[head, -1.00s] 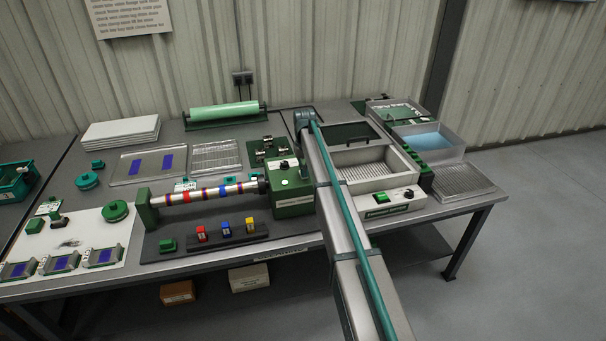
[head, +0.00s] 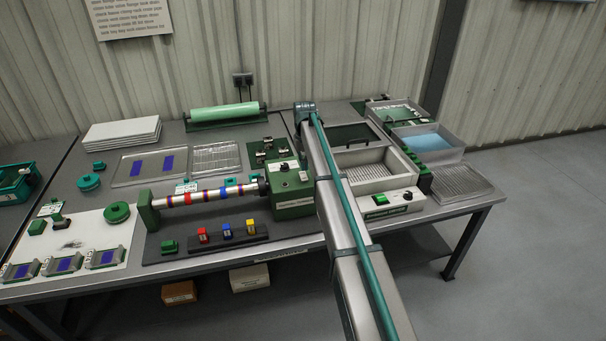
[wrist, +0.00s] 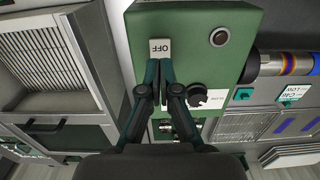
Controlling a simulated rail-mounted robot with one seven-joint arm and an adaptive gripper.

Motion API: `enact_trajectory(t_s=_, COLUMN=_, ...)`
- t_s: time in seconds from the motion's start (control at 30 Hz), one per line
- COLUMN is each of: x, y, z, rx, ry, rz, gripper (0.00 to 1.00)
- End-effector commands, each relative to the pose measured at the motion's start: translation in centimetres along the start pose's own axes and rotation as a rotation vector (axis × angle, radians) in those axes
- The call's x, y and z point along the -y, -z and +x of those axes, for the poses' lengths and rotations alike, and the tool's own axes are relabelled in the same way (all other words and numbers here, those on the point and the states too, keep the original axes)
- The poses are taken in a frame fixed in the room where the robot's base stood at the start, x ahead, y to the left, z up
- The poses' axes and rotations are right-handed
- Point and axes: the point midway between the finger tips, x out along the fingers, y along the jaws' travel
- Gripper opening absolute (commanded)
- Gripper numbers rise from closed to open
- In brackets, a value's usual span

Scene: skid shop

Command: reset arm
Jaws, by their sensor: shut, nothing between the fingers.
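My gripper (wrist: 159,66) is shut and empty in the wrist view. Its fingertips point at the green control box, just below a white switch marked OFF (wrist: 160,47). I cannot tell whether the tips touch the box. The green box (head: 293,197) stands at the right end of the striped roller in the head view. My arm reaches across the table from the lower right in the head view. The gripper itself is hidden there.
The striped roller (head: 210,194) lies left of the box. Red, blue and yellow blocks sit on a dark rack (head: 240,241) in front. A grey basin unit (head: 385,181) stands close to the right of my arm. A green roll (head: 222,112) lies at the back.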

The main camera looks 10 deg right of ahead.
Motion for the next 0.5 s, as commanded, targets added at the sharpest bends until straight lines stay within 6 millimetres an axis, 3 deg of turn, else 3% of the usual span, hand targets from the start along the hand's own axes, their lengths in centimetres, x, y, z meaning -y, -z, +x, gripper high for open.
enact_trajectory(t_s=0.3, x=0.0, y=0.0, z=-2.3, rx=0.0, ry=0.0, rz=0.0, gripper=0.0)
enact_trajectory(t_s=0.5, x=0.0, y=0.0, z=-2.5, rx=0.0, ry=0.0, rz=0.0, gripper=0.0)
